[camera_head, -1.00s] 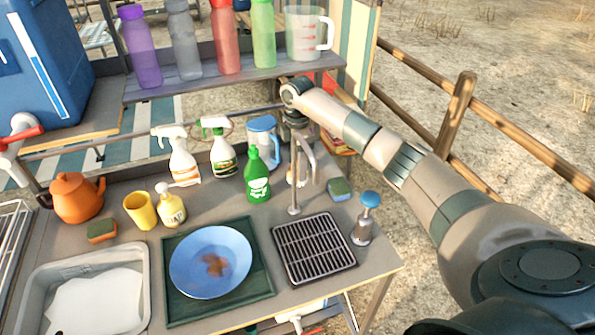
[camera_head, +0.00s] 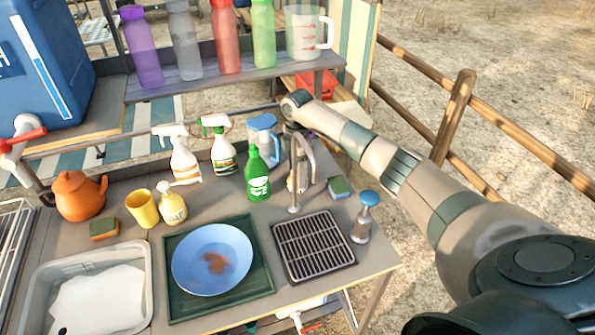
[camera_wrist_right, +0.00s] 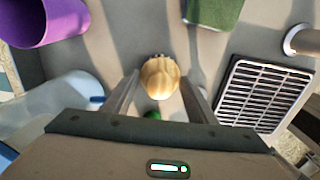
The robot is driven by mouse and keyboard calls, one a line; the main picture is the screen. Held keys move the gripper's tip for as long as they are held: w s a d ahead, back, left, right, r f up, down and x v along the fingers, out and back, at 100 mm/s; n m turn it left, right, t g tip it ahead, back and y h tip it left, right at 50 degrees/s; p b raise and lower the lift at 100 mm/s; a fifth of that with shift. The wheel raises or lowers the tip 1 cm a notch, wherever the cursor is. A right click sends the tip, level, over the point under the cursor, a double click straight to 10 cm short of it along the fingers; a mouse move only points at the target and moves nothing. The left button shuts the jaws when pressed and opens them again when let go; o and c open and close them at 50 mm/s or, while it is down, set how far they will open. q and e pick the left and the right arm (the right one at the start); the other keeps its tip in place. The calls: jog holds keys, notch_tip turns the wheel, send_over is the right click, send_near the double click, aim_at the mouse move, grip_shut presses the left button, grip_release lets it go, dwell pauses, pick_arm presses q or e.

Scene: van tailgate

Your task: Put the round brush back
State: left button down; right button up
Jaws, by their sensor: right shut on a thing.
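The round brush, a tan, ribbed, rounded thing (camera_wrist_right: 160,78), is between the fingers of my right gripper (camera_wrist_right: 160,98) in the right wrist view. The gripper is shut on the brush. I cannot tell whether the brush touches the counter. My left gripper is not in view.
A sponge (camera_head: 339,188), blue-knobbed dispenser (camera_head: 365,222) and black grate (camera_head: 313,246) are near. A blue bowl (camera_head: 205,262) sits on a green tray.

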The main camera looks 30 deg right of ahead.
jog(key=o, duration=0.9)
jog(key=shift+f, duration=0.1)
jog(key=shift+o, duration=0.2)
jog(key=shift+w+r, duration=0.1)
jog(key=shift+r, duration=0.45)
notch_tip(320, 180, up, 11)
jog(key=b, duration=0.4)
